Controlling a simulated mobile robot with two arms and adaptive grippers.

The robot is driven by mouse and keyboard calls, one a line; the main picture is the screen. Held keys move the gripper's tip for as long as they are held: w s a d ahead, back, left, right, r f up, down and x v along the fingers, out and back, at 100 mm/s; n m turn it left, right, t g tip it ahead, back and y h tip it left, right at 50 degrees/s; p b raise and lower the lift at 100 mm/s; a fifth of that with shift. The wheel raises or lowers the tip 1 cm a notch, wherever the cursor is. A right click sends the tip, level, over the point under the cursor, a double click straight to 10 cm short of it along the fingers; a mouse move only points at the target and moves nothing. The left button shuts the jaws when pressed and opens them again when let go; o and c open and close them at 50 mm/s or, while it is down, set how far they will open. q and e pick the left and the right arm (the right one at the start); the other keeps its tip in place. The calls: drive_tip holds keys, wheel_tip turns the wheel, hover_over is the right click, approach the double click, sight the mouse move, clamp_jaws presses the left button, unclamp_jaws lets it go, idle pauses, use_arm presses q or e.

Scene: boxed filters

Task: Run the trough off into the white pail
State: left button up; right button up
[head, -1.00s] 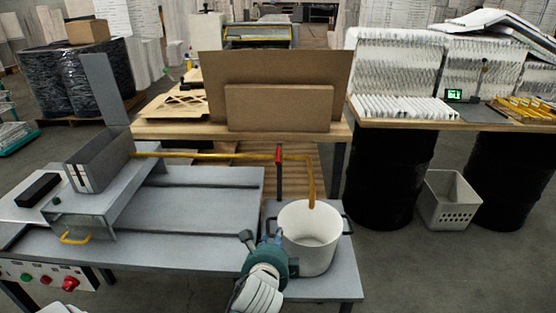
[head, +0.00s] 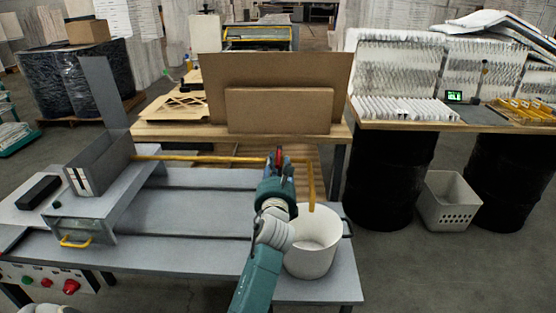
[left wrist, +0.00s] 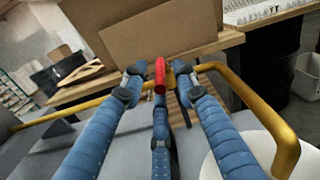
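The grey metal trough (head: 98,165) stands on the left of the metal bench. A yellow pipe (head: 200,157) runs right from it and bends down over the white pail (head: 312,262). The pail is upright, and I see no liquid leaving the spout. A red valve handle (head: 279,152) stands on the pipe; it also shows in the left wrist view (left wrist: 160,75). My left gripper (head: 279,163) is at the handle. In the left wrist view its blue fingers (left wrist: 158,78) are spread on both sides of the handle with visible gaps.
Cardboard sheets (head: 278,108) stand on a wooden table behind the pipe. A control panel with buttons (head: 45,280) is at the front left. Black drums (head: 388,180) and a white basket (head: 448,200) are at the right. Floor at the lower right is clear.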

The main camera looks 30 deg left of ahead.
use_arm(q)
drive_tip(key=shift+x, duration=1.1)
use_arm(e)
drive_tip(key=shift+r, duration=0.1)
drive_tip(key=shift+d, duration=0.1)
use_arm(q)
clamp_jaws()
use_arm(e)
drive_tip(key=shift+d, duration=0.2)
